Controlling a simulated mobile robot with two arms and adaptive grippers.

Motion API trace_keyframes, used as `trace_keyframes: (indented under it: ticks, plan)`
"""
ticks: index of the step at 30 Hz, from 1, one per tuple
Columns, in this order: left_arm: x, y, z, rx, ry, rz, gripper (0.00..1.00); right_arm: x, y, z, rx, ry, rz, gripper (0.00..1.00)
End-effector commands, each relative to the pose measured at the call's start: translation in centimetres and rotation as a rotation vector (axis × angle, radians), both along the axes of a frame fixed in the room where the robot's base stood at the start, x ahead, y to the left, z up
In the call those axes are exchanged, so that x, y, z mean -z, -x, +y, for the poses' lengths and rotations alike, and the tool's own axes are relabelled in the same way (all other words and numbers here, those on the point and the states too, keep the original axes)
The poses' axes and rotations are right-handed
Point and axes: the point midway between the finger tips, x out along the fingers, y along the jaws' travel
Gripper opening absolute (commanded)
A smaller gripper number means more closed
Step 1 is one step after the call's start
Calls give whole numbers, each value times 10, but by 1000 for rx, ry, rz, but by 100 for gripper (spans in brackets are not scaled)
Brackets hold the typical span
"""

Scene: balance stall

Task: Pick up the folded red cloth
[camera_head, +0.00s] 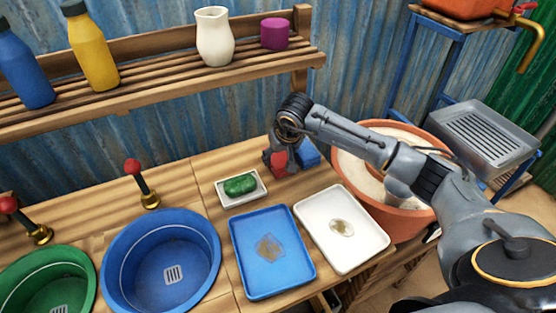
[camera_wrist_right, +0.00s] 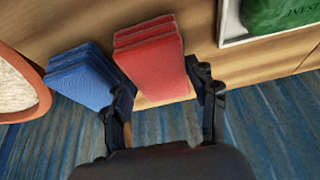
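The folded red cloth (camera_wrist_right: 150,55) is a layered red block on the wooden counter. In the head view the red cloth (camera_head: 279,164) shows partly below my right gripper (camera_head: 281,155), which hides some of it. In the right wrist view my right gripper (camera_wrist_right: 164,82) is open, with one finger on each side of the red cloth's near end. The left finger sits between the red cloth and a folded blue cloth (camera_wrist_right: 85,75). I cannot tell whether the fingers touch the red cloth. My left gripper is not in view.
The blue cloth (camera_head: 308,153) lies close beside the red one. A white dish (camera_head: 222,201) with green soap (camera_head: 240,185) is to the left. A blue tray (camera_head: 247,286) and white tray (camera_head: 362,262) lie in front. A large clay pot (camera_head: 414,210) stands right, under my arm.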

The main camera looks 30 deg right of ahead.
Motion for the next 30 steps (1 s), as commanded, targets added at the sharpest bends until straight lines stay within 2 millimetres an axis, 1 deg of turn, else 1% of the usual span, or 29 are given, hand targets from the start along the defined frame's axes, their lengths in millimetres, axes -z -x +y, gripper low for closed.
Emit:
trace_keyframes:
  ticks: [10,16,17,20,21,23,28,29,30]
  plan:
    - [-1,-1,0,0,0,-1,40,-1,0,0,0,0,0,26]
    - [-12,-1,0,0,0,-2,40,-8,0,1,0,-2,2,26]
    - [-6,-1,0,0,0,-2,40,-11,-1,0,0,-1,-3,26]
    - [2,-2,0,0,1,-3,40,-27,-2,-1,0,1,-8,26]
    - [5,-2,0,0,1,-3,40,-36,-2,-1,-1,2,-9,26]
    - [5,-2,0,0,1,-3,40,-49,10,1,-3,4,-6,26]
    - [12,-3,0,0,1,-4,40,-92,46,6,-3,4,-9,26]
    - [13,-3,0,0,1,-4,40,-99,52,7,-3,4,-7,26]
    - [15,-3,0,0,1,-4,40,-100,63,8,-3,4,-4,26]
